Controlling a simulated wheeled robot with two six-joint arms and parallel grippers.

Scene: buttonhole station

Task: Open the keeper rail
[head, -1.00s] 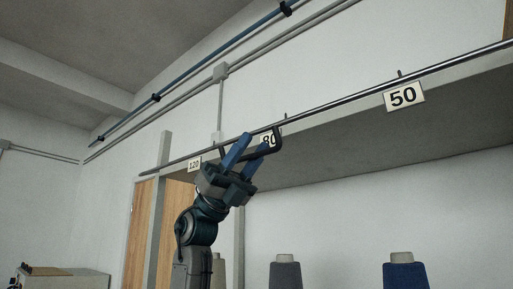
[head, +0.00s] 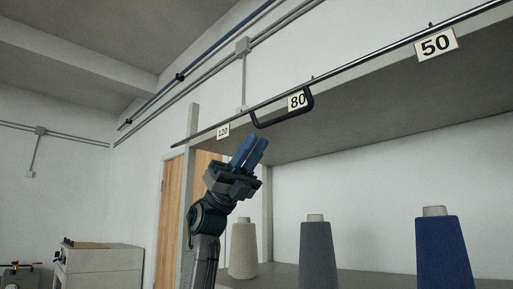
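The keeper rail looks to be the long thin metal bar (head: 375,57) running along the front edge of the shelf, from lower left to upper right. A dark U-shaped handle (head: 285,121) hangs from it by the "80" label. My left gripper (head: 256,142) has blue fingers pointing up. They are below and slightly left of the handle, apart from it, with nothing between them. The fingers look close together, but from this angle I cannot tell whether they are open or shut. My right gripper is not in view.
Labels "120" (head: 223,131), "80" (head: 297,101) and "50" (head: 436,44) hang along the rail. Below the shelf stand a cream cone (head: 243,250), a grey cone (head: 316,252) and a blue cone (head: 444,252). A wooden door (head: 173,210) and grey cabinet (head: 100,270) are at left.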

